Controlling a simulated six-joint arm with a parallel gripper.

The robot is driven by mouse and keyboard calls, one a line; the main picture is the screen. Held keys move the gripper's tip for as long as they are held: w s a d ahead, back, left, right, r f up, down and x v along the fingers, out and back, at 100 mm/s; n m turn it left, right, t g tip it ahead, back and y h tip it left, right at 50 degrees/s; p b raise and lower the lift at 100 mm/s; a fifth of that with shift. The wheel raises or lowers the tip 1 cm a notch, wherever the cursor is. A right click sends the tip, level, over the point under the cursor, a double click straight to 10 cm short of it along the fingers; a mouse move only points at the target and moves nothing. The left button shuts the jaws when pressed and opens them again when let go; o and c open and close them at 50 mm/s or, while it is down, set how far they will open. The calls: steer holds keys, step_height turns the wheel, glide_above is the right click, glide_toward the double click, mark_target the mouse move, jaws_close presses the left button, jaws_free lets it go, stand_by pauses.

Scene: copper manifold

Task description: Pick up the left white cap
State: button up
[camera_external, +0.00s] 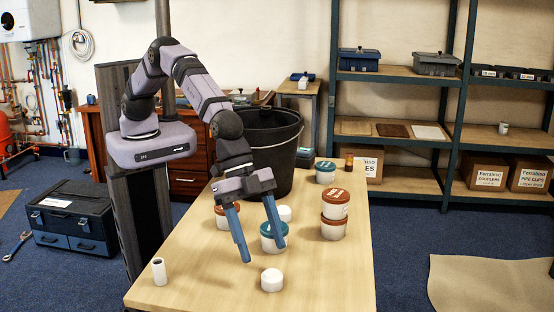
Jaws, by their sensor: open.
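A short white cap (272,281) stands on the near part of the wooden table. A second white cap (284,213) is farther back, partly hidden behind a teal-lidded tub and my gripper's right finger. My gripper (264,254) points down with its two blue fingers spread wide and nothing held between them. Its fingertips are just behind the near cap in the picture; their height above the table is hard to tell. A taller white tube (159,272) with a dark opening stands at the table's front left.
The teal-lidded tub (268,243) shows between my fingers, apparently behind them. A red-lidded tub (222,223), two stacked red-lidded tubs (333,229), another teal-lidded tub (325,173) and a black bucket (280,150) stand around. The table's (335,285) front right is clear.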

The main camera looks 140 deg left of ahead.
mark_target(270, 271)
steer(key=shift+w+p+x, duration=0.2)
steer(key=shift+p+x, duration=0.8)
steer(key=shift+x, duration=2.2)
steer(key=shift+d+r, duration=0.1)
steer(key=shift+d, duration=0.05)
steer(key=c, duration=1.1)
